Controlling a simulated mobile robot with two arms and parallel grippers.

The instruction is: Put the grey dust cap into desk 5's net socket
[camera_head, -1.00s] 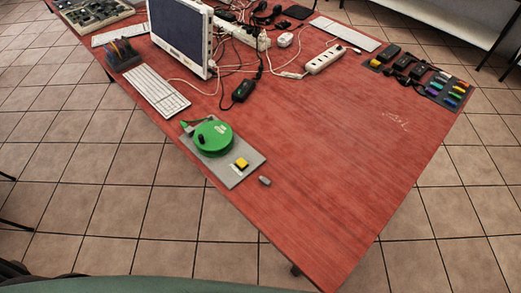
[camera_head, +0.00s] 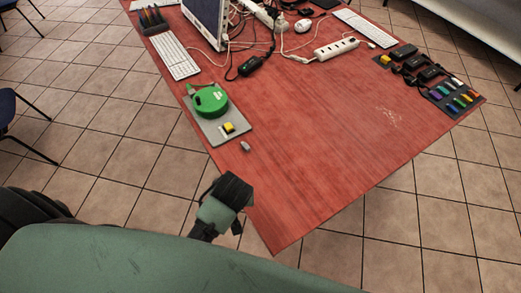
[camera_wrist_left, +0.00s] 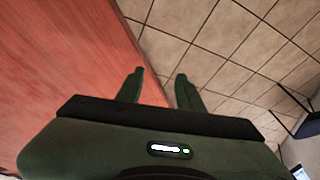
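A small grey piece, which looks like the grey dust cap (camera_head: 245,146), lies on the red desk near its left edge in the head view, just off the corner of a grey mat. My left gripper (camera_head: 230,197) is by the desk's front left edge, nearer to me than the cap and apart from it. In the left wrist view its two fingers (camera_wrist_left: 160,88) are spread with nothing between them, over the desk edge and floor. The cap does not show there. My right gripper is in neither view. I cannot make out the net socket or any desk number.
The grey mat (camera_head: 209,128) holds a green round case (camera_head: 210,101) and a yellow block (camera_head: 229,128). A monitor (camera_head: 205,22), keyboard (camera_head: 174,57), power strip (camera_head: 337,47) and tangled cables stand farther back. Coloured plugs (camera_head: 460,102) lie at right. The desk's front middle is clear.

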